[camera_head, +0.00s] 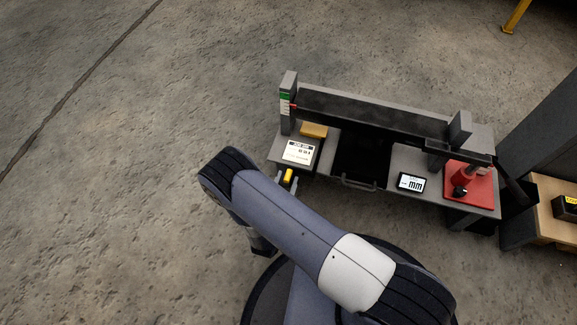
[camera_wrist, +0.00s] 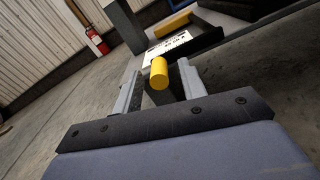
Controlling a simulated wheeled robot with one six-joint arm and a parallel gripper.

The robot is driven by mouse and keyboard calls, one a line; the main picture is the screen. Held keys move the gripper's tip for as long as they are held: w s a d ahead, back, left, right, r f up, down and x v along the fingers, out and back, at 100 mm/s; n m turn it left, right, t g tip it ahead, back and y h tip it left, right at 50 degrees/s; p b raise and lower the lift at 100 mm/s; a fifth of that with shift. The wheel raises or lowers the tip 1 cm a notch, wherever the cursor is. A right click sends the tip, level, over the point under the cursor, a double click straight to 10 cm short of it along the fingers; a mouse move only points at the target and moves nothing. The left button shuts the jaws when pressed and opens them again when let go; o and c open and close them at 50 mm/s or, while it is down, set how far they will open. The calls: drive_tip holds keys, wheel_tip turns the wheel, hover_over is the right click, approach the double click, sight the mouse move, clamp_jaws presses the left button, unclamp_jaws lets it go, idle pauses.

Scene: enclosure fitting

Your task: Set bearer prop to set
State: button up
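A grey bench (camera_head: 403,158) bears a long dark beam (camera_head: 370,112) between two end uprights. A small yellow grip (camera_head: 289,175) is at the bench's front left, below the card. In the wrist view this yellow grip (camera_wrist: 159,73) is a short cylinder with a dark body behind and below it. My gripper (camera_head: 287,181) is at this grip, its fingers on either side. In the wrist view my gripper (camera_wrist: 160,75) is open, with gaps beside the grip. I cannot tell which part is the bearer prop; no part is labelled so.
A printed card (camera_head: 298,152), a second yellow piece (camera_head: 313,130) and a marked left post (camera_head: 287,105) are at the bench's left. A mm display (camera_head: 411,183) and a red jack-like unit (camera_head: 470,184) are at its right. Open floor lies left.

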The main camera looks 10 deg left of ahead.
drive_tip(key=shift+w, duration=0.55)
clamp_jaws()
